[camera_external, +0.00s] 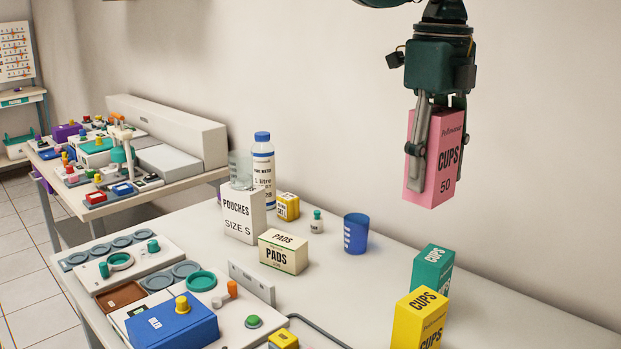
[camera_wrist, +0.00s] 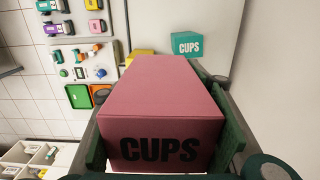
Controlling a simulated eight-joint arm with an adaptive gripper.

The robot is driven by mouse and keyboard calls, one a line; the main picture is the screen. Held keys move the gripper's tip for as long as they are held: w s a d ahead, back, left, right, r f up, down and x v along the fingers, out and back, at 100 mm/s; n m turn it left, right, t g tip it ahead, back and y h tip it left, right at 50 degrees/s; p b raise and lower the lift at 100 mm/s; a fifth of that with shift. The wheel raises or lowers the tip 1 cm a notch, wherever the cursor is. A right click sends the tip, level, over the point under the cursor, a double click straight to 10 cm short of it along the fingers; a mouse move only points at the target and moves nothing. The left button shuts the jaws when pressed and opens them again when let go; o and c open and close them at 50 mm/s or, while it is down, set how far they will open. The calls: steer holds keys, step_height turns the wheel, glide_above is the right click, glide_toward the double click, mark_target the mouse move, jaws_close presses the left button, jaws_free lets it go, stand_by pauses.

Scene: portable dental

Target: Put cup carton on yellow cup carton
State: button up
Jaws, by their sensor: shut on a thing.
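My gripper (camera_external: 433,152) is shut on a pink cup carton (camera_external: 444,172) and holds it upright, high above the table at the right. The pink carton (camera_wrist: 160,105) fills the middle of the wrist view, between the fingers. The yellow cup carton (camera_external: 415,320) stands on the table at the lower right, below the held carton and apart from it; its bottom is cut off by the picture edge. In the wrist view a small yellow patch (camera_wrist: 140,53), likely this carton, shows behind the pink one, which hides most of it.
A teal cup carton (camera_external: 432,270) stands just behind the yellow one; it also shows in the wrist view (camera_wrist: 187,43). A blue cup (camera_external: 356,233), a pads box (camera_external: 283,252) and a pouches box (camera_external: 243,214) stand further left. The table right of the cartons is clear.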

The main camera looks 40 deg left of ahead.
steer(key=s+d, duration=0.5)
steer(key=s, duration=0.1)
steer(key=shift+s+f, duration=0.1)
steer(key=shift+f, duration=2.4)
steer(key=shift+f, duration=0.15)
glide_above(423, 301)
steer(key=shift+f+p, duration=0.3)
steer(key=shift+f, duration=2.7)
steer(key=shift+f, duration=1.9)
steer(key=shift+f, duration=0.15)
